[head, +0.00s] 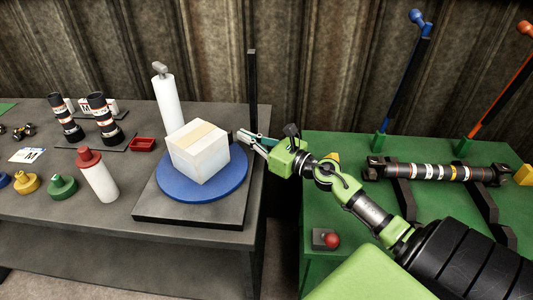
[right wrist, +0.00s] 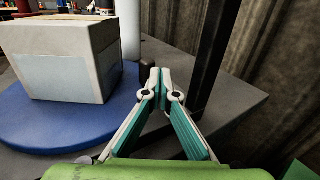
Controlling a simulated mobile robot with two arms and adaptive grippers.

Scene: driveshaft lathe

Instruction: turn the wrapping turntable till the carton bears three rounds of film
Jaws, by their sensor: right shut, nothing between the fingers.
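The pale carton (head: 198,152), with a tan strip on top, sits on the blue turntable (head: 172,190). In the right wrist view, the carton (right wrist: 85,42) has a paler panel on its side (right wrist: 65,78); I cannot tell whether this is film or count any rounds. A white roll (head: 168,104) stands upright behind the turntable. My right gripper (head: 245,136) is shut and empty beside the turntable's right edge. In the right wrist view, its fingertips (right wrist: 158,76) are close to a small dark peg (right wrist: 147,68) by the disc's rim; contact is unclear. My left gripper is not in view.
A black post (head: 252,85) rises behind the turntable's right side. A red-capped white bottle (head: 98,178) stands left of the turntable base, and a red tray (head: 144,145) lies behind it. A green bench (head: 345,160) on the right carries a driveshaft (head: 435,172).

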